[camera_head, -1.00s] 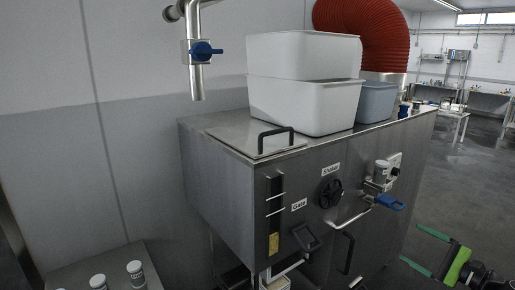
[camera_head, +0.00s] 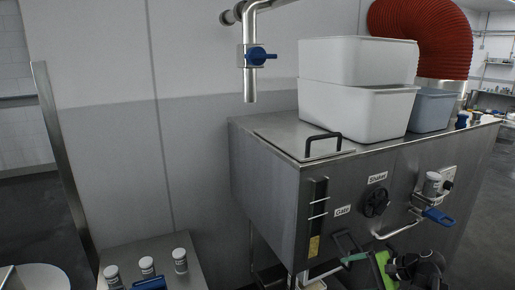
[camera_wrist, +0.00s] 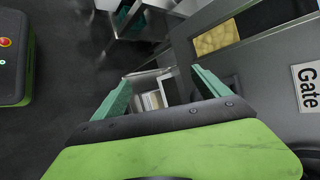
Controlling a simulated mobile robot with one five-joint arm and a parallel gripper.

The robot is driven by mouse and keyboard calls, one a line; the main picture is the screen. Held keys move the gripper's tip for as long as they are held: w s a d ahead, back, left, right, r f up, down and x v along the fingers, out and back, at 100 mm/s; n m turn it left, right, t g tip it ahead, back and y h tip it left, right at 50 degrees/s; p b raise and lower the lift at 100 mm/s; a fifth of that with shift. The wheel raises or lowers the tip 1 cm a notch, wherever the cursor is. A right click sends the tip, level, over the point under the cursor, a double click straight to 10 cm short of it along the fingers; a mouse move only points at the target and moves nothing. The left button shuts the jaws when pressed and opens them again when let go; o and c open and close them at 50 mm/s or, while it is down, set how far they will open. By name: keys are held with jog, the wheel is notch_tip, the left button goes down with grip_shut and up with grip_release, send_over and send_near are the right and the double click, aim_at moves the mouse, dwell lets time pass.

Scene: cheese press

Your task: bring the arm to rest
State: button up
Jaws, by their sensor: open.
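My gripper shows in the wrist view (camera_wrist: 160,84) with its two teal fingers spread apart and nothing between them. Behind the gap is a pale metal frame or box, too small to name. In the head view my gripper (camera_head: 356,257) is low, in front of the steel machine (camera_head: 275,195), near the handle below the "Gate" label. My green and dark arm parts are at its right, overlapping the machine's lower front.
White tubs (camera_head: 355,105) and a grey tub (camera_head: 431,108) stand on the machine. A blue-handled valve (camera_head: 439,215) juts from its front. Small jars (camera_head: 147,266) stand on a metal table (camera_head: 190,271) at lower left. Open floor (camera_head: 35,205) lies at far left.

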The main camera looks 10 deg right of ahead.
jog(key=a+f+n+g+h, duration=0.2)
jog(key=a+n, duration=0.2)
jog(key=a, duration=0.5)
jog(key=w+a+f+n+g+h+p, duration=0.1)
jog(key=a+f+n+g+h, duration=0.2)
jog(key=a, duration=0.6)
jog(key=a+f+n+g+h, duration=0.2)
jog(key=a+n, duration=0.4)
jog(key=a, duration=0.3)
jog(key=shift+w+f+n+h+p, duration=0.2)
jog(key=shift+w+n+h+p, duration=0.1)
jog(key=shift+n+p, duration=0.1)
